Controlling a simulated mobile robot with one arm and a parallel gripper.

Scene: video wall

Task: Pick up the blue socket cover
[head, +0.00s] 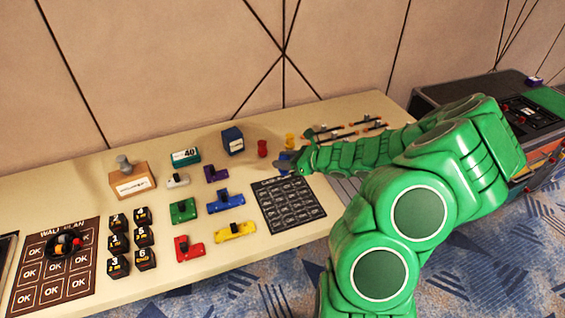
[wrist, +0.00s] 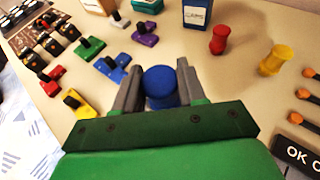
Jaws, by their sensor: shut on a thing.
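The blue socket cover (wrist: 160,84) is a round blue piece between my two grey fingers in the wrist view. My gripper (wrist: 158,78) is shut on it, with one finger on each side. The lower part of the cover is hidden by the green gripper body. In the head view my gripper (head: 284,165) is over the table, just behind the dark printed card, and a bit of the blue cover (head: 286,155) shows beside it. I cannot tell whether the cover touches the table.
A red cover (wrist: 218,40) and a yellow cover (wrist: 273,60) stand near my gripper. A blue box (head: 233,141) is behind. Coloured blocks with black knobs (head: 226,202) lie to the left. Orange-tipped rods (head: 345,130) lie to the right, near my arm.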

